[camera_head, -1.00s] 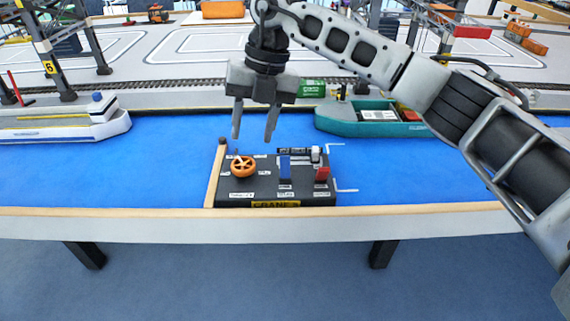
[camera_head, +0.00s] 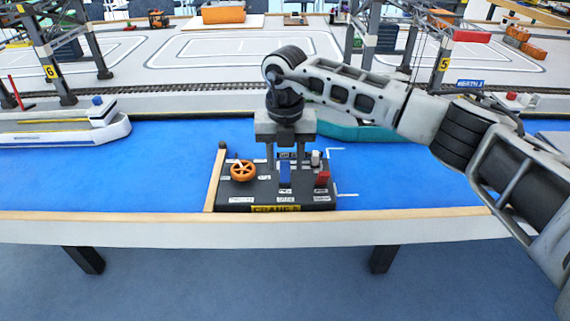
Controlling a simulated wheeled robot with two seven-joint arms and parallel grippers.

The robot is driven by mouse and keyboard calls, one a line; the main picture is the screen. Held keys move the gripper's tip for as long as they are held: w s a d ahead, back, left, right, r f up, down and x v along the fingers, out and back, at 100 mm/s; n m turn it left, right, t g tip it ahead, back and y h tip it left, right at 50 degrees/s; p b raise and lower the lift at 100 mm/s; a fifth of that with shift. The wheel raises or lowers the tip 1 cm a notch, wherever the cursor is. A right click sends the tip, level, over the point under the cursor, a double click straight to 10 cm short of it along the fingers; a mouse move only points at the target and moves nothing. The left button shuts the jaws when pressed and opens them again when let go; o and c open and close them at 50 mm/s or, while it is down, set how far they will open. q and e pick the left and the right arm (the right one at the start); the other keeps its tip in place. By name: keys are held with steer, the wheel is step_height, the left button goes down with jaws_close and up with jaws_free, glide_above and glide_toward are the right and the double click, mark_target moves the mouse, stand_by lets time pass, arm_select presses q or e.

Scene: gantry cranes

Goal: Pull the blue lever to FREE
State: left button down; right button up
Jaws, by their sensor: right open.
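The blue lever (camera_head: 285,174) stands upright on the black crane control box (camera_head: 240,201) at the table's front edge. Labels lie around it, too small to read. My right gripper (camera_head: 285,168) is open and points down over the box, just behind the lever. One finger shows on each side of the lever's top. I cannot tell whether the fingers touch the lever. My left gripper is not in view.
On the box, an orange handwheel (camera_head: 242,171) sits left of the lever and a red lever (camera_head: 322,179) close to its right. A white ship (camera_head: 65,131) and a teal ship (camera_head: 345,132) lie behind on the blue surface.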

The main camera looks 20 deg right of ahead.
steer(key=shift+f, duration=1.05)
jaws_close()
